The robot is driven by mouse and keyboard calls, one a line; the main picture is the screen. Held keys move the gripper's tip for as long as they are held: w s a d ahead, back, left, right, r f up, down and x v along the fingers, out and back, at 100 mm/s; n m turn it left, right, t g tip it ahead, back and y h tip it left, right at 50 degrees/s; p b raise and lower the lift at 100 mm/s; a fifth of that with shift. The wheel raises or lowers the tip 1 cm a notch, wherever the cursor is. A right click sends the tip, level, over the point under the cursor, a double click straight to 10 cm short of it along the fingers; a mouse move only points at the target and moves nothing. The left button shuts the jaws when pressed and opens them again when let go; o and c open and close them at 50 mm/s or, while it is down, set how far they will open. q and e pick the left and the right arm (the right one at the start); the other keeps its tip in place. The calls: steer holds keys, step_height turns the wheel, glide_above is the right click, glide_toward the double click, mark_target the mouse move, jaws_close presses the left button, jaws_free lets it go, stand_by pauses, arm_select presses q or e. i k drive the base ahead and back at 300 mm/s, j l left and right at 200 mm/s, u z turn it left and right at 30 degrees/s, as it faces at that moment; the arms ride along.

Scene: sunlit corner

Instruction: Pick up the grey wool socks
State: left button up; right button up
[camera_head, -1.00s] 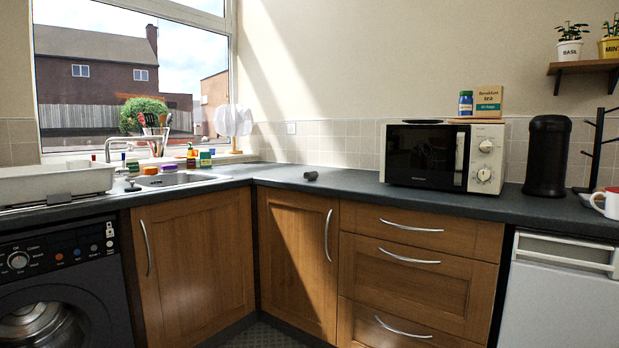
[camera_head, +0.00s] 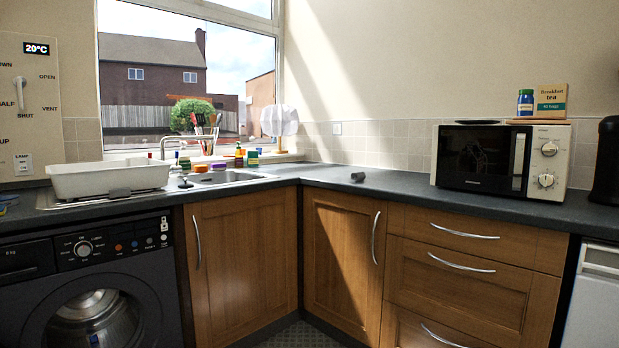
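A small dark grey bundle (camera_head: 357,176) lies alone on the dark worktop, right of the corner and left of the microwave. It looks like the rolled grey wool socks, but it is too small to make out the knit. Neither of my grippers is in view, and nothing touches the bundle.
The dark worktop (camera_head: 400,191) runs in an L above wooden cupboards and drawers (camera_head: 470,250). A microwave (camera_head: 500,160) stands right of the bundle. A sink (camera_head: 225,178) with bottles behind it and a white basin (camera_head: 108,178) are on the left. Worktop around the bundle is clear.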

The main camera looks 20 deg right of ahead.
mark_target(359, 176)
steer(key=i+l+u, duration=0.15)
steer(key=l+u, duration=0.15)
steer(key=i+l+u, duration=0.15)
steer(key=l+u, duration=0.5)
steer(key=i+l, duration=0.05)
steer(key=l, duration=0.05)
